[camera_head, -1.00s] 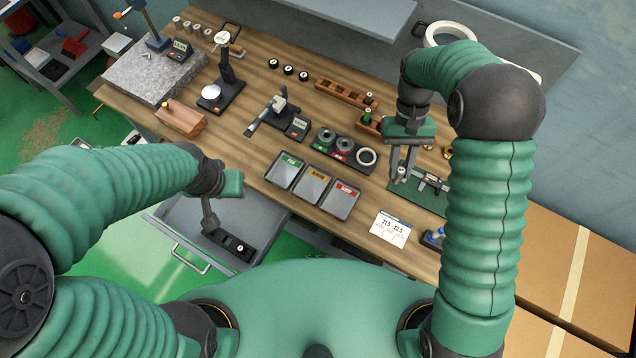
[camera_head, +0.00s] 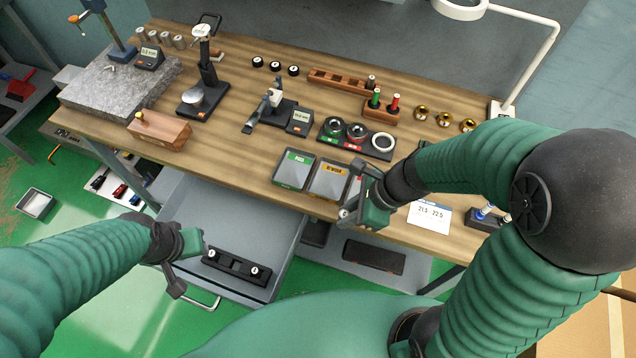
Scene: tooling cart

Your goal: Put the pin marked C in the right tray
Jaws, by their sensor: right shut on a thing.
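My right gripper (camera_head: 347,216) is at the front table edge, above the rightmost tray (camera_head: 356,187), and covers most of that tray. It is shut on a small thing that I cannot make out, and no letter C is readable. The green-labelled tray (camera_head: 281,179) and the yellow-labelled tray (camera_head: 320,192) stand to its left and look empty. A wooden rack (camera_head: 335,84) holds one pin (camera_head: 371,82) at its right end; its other slots look empty. My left gripper (camera_head: 178,281) is over the open drawer's left side, and its jaws are unclear.
The open drawer (camera_head: 210,205) holds a black block (camera_head: 236,264). A dial stand (camera_head: 205,80), a micrometer (camera_head: 265,106), a ring set (camera_head: 356,138) and a block with green and red gauges (camera_head: 381,112) stand on the bench (camera_head: 225,140). A white card (camera_head: 430,216) lies right of the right gripper.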

